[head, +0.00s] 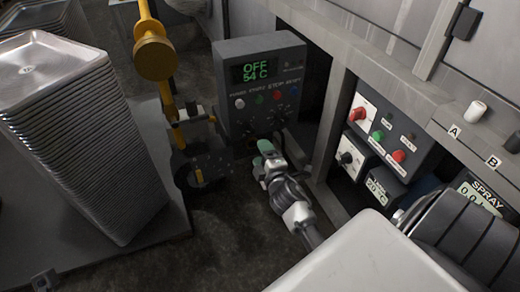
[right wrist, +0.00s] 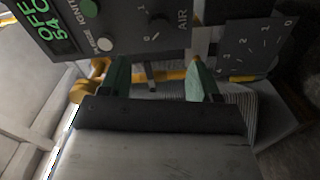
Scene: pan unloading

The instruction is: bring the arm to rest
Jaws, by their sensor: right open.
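My right gripper (head: 266,152) is in the middle of the head view, just below and in front of a grey control box (head: 262,83). The box's green display reads OFF and 54 C, with coloured buttons and small knobs beneath. In the right wrist view my right gripper (right wrist: 158,78) has its two fingers apart, with nothing seen held between them. The box's face, with a knob marked AIR (right wrist: 158,24), lies beyond the fingertips; I cannot tell whether they touch it. My left gripper is in neither view.
A tall stack of metal trays (head: 85,140) stands on the left. A yellow pipe (head: 155,58) rises beside the box, with a dark dial plate (head: 203,172) below. On the right, a metal frame (head: 335,115) borders a panel with buttons and knobs (head: 385,132). Dark floor (head: 235,235) shows between.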

